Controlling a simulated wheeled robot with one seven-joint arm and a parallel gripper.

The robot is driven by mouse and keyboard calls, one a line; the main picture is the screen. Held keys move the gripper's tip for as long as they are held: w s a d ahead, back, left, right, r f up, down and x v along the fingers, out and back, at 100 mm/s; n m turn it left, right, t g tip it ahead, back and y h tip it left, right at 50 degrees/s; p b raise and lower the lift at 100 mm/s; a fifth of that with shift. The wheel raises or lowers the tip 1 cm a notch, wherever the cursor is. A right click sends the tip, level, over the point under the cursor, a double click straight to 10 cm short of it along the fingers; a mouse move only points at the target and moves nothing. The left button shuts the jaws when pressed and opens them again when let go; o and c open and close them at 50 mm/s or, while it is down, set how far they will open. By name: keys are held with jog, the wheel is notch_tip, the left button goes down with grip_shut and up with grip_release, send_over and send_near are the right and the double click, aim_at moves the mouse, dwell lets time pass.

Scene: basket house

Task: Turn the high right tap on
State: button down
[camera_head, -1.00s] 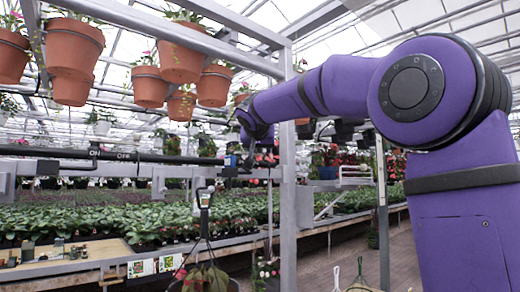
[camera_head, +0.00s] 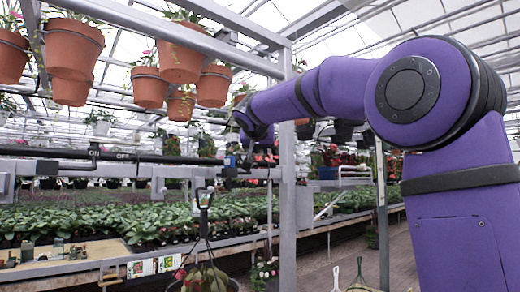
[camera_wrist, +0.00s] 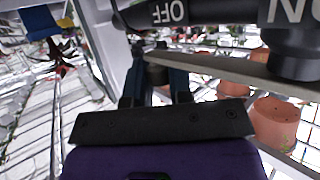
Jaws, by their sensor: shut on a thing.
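A black pipe (camera_wrist: 190,12) with white ON and OFF lettering crosses the top of the wrist view. The right tap's round black body (camera_wrist: 292,55) hangs from it near the ON mark. A flat grey lever (camera_wrist: 235,72) runs from that body leftward to my gripper (camera_wrist: 158,62). My gripper is shut on the lever's far end, between its two dark fingers. In the head view the same pipe (camera_head: 40,151) runs across at left; my arm's end hides the right tap there. Another tap (camera_head: 94,150) sits further left on the pipe.
Terracotta pots (camera_head: 72,48) hang at upper left, and one (camera_wrist: 275,122) is close at right in the wrist view. A grey metal post (camera_head: 288,170) stands right beside my wrist. Plant benches (camera_head: 60,265) lie below; the floor at right is mostly open.

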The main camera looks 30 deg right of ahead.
jog(key=shift+s+a+f+m+g+h, duration=0.1)
jog(key=shift+s+a+m+g+h, duration=0.05)
jog(key=shift+s+m+g+h, duration=0.7)
jog(key=shift+s+a+f+m+g+h, duration=0.1)
jog(key=shift+s+m+g+h, duration=0.55)
jog(key=shift+s+m+g, duration=0.45)
jog(key=c, duration=1.1)
grip_release()
jog(key=shift+w, duration=0.1)
jog(key=shift+o, duration=0.2)
jog(key=shift+r, duration=0.15)
jog(key=s+a+r, duration=0.1)
jog(key=s+r, duration=0.1)
jog(key=s, duration=0.6)
jog(key=s+a+r, duration=0.2)
jog(key=s, duration=0.5)
jog(key=shift+s+a+r, duration=0.15)
jog(key=shift+s+r, duration=0.25)
